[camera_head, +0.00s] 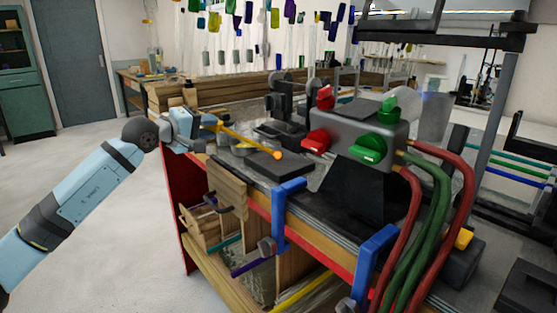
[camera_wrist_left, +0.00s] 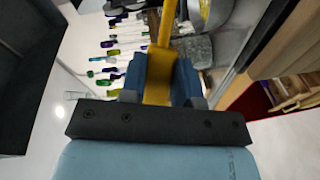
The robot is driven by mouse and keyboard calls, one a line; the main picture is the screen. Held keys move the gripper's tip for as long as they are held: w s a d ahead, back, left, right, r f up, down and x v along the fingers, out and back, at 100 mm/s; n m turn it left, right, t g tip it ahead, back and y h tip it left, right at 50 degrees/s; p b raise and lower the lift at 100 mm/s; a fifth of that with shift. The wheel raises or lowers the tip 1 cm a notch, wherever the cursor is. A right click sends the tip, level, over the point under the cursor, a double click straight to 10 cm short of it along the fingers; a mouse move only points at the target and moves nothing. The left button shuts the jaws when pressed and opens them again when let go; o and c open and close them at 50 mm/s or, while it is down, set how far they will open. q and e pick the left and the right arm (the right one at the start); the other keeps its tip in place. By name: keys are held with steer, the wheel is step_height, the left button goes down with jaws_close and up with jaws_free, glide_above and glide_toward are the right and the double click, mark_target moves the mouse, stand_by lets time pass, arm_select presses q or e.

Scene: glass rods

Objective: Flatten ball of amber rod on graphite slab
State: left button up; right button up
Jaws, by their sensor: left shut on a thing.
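My left gripper (camera_head: 195,125) comes in from the left over the bench's far left corner. It is shut on the amber rod (camera_head: 235,134), which slants down to the right from the jaws. The rod's far end is a small glowing orange ball (camera_head: 278,153). The ball appears over the dark flat graphite slab (camera_head: 262,166); I cannot tell whether it touches. In the left wrist view, the rod (camera_wrist_left: 167,22) runs away between the blue fingers (camera_wrist_left: 160,78); the ball is not visible there. My right gripper is not in view.
A grey torch (camera_head: 365,130) with red and green knobs stands right of the slab, with red and green hoses (camera_head: 432,210). Blue brackets (camera_head: 290,212) rise at the bench's front edge. Small metal dishes (camera_head: 275,132) sit behind the slab. Open floor lies left.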

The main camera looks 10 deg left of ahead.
arm_select(q)
steer(key=shift+f, duration=0.2)
stand_by(0.3)
step_height(320, 180, up, 7)
steer(key=p, duration=0.2)
steer(key=shift+p, duration=0.35)
steer(key=shift+r, duration=0.1)
